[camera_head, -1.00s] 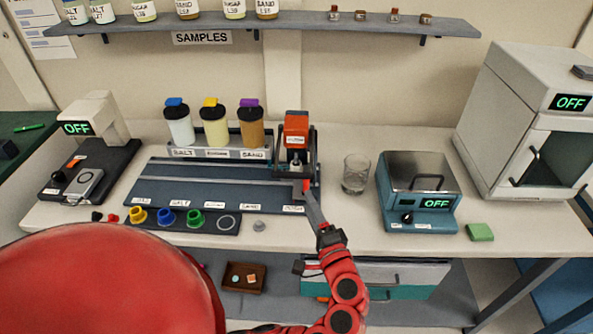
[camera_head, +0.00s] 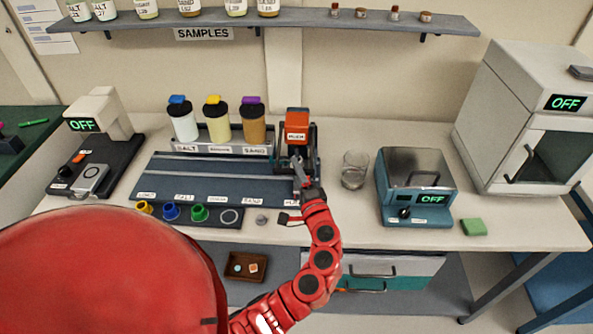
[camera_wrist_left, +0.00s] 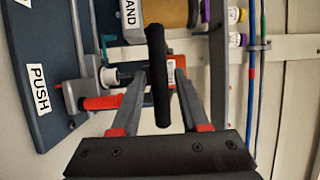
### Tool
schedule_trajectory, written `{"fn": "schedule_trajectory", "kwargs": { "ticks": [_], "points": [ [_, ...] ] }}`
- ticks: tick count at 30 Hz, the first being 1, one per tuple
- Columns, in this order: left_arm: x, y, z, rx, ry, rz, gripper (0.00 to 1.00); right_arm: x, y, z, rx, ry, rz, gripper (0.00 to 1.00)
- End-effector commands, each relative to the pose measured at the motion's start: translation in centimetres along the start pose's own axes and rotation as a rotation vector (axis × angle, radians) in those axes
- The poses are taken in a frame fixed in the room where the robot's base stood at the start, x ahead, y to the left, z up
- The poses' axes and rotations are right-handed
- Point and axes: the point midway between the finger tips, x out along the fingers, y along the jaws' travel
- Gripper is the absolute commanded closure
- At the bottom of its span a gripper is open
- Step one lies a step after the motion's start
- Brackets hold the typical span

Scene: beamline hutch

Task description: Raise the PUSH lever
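The dispensing unit with the orange top (camera_head: 297,125) stands at the right end of the dark track board (camera_head: 215,180). My left gripper (camera_head: 297,165) reaches up in front of it and hides its lower part. In the left wrist view a black bar (camera_wrist_left: 158,70) lies between my two spread fingers, with a gap showing on each side. A red-orange handle (camera_wrist_left: 108,102) on a grey bracket is beside the fingers, near the PUSH label (camera_wrist_left: 39,89). I cannot tell for sure which of the two is the PUSH lever. My right gripper is out of view.
A glass beaker (camera_head: 355,170) stands just right of my left gripper, with a blue-grey device (camera_head: 415,185) beyond it. Three lidded bottles (camera_head: 218,120) stand left of the orange-topped unit. The shelf (camera_head: 290,25) runs above.

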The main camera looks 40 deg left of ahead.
Motion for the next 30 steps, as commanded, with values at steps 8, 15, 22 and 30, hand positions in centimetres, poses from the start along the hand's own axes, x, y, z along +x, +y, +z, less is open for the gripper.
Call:
{"fn": "schedule_trajectory", "kwargs": {
  "ticks": [8, 15, 22, 30],
  "points": [
    [-0.02, 0.0, -0.01, 0.001, 0.0, 0.0, 1.0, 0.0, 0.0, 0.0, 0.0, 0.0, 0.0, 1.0],
    [-0.02, 0.0, -0.01, 0.001, 0.0, 0.0, 1.0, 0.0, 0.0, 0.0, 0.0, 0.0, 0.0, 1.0],
    [-0.03, 0.02, -0.01, 0.001, 0.0, 0.0, 1.0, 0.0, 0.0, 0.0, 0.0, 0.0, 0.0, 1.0],
    [-0.03, 0.02, 0.0, 0.001, 0.0, 0.0, 1.0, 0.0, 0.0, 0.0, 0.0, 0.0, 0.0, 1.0]
  ]
}}
